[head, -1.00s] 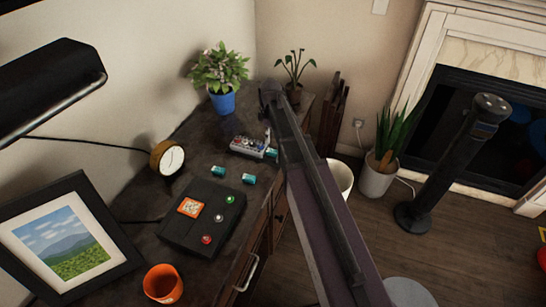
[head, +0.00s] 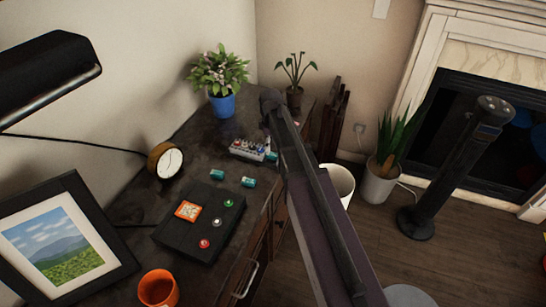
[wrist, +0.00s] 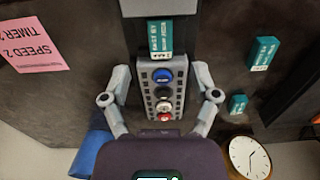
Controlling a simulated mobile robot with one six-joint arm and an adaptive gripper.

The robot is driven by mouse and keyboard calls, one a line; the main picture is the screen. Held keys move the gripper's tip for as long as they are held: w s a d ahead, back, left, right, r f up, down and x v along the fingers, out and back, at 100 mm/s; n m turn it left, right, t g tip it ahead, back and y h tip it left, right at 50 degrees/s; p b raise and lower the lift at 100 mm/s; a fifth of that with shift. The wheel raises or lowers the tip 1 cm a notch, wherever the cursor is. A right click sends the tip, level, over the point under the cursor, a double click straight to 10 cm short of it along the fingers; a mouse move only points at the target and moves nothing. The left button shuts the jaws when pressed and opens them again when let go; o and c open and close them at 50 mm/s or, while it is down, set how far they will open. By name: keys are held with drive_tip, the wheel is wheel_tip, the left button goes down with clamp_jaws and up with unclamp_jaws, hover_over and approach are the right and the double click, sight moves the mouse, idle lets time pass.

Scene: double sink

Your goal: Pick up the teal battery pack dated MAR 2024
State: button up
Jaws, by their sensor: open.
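Three teal battery packs with pale printed labels lie on the dark desk. In the wrist view one pack (wrist: 160,38) is at the top centre, just beyond the grey button panel (wrist: 152,90). Another pack (wrist: 263,53) is at the upper right, and a third (wrist: 238,103) is below it. The dates are too small to read surely. In the head view two packs (head: 217,174) (head: 248,181) lie in the open, and one (head: 272,155) is partly hidden by my arm. My gripper (wrist: 163,80) is open, its fingers either side of the panel, short of the top pack.
The panel carries blue, black, white and red buttons. A pink note (wrist: 33,45) reads SPEED 2, TIMER 2. A clock (head: 168,161), a black button box (head: 205,222), a blue-potted plant (head: 221,104), an orange mug (head: 158,289) and a picture frame (head: 75,200) crowd the desk.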

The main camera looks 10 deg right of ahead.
sight(272, 154)
drive_tip(key=shift+s+d+f+b, duration=0.1)
drive_tip(key=shift+s+f+b, duration=0.05)
drive_tip(key=shift+f+b, duration=0.65)
drive_tip(key=shift+s+d+f+b, duration=0.1)
drive_tip(key=shift+f+b, duration=0.55)
drive_tip(key=shift+f, duration=0.15)
drive_tip(key=shift+f+b, duration=0.95)
clamp_jaws()
